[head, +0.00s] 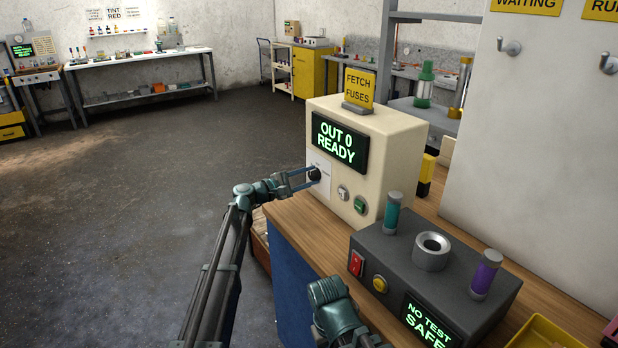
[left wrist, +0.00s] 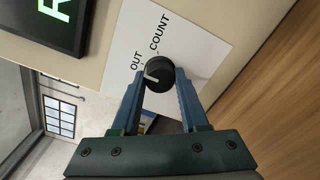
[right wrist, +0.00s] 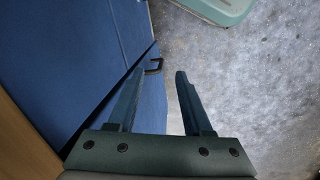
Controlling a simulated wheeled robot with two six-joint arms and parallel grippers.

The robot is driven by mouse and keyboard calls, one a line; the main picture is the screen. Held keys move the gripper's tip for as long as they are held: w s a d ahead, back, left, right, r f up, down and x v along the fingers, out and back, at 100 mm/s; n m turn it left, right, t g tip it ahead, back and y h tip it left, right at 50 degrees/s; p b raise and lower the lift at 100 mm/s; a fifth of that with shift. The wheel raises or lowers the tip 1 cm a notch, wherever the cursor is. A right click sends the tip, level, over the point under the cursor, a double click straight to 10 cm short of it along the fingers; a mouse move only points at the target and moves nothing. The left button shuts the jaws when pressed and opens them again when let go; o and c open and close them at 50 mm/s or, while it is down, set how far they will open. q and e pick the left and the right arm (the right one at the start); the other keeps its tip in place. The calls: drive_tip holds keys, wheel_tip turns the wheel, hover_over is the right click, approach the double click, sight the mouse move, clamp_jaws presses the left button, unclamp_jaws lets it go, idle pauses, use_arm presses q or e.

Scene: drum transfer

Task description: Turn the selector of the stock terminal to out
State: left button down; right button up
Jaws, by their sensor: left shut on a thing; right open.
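The stock terminal (head: 385,150) is a cream box on the wooden bench, and its green display (head: 340,143) reads OUT 0 READY. Its black selector knob (head: 314,174) sits on a white label plate (left wrist: 190,45) marked OUT and COUNT. My left gripper (head: 303,180) is shut on the knob, with a blue finger on each side of it. In the left wrist view the knob (left wrist: 160,73) shows a white pointer mark directed toward the OUT side. My right gripper (right wrist: 160,72) is open and empty, low beside the bench's blue side.
A silver button (head: 343,193) and a green switch (head: 360,205) sit right of the knob. A grey tester (head: 430,280) with coloured cylinders stands nearer on the bench (head: 300,225). A yellow tray (head: 545,333) is at front right. Open floor (head: 130,190) lies left.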

use_arm(q)
drive_tip(key=shift+c, duration=2.1)
unclamp_jaws()
drive_tip(key=v, duration=1.3)
drive_tip(key=shift+s+a, duration=0.25)
drive_tip(key=shift+a, duration=0.1)
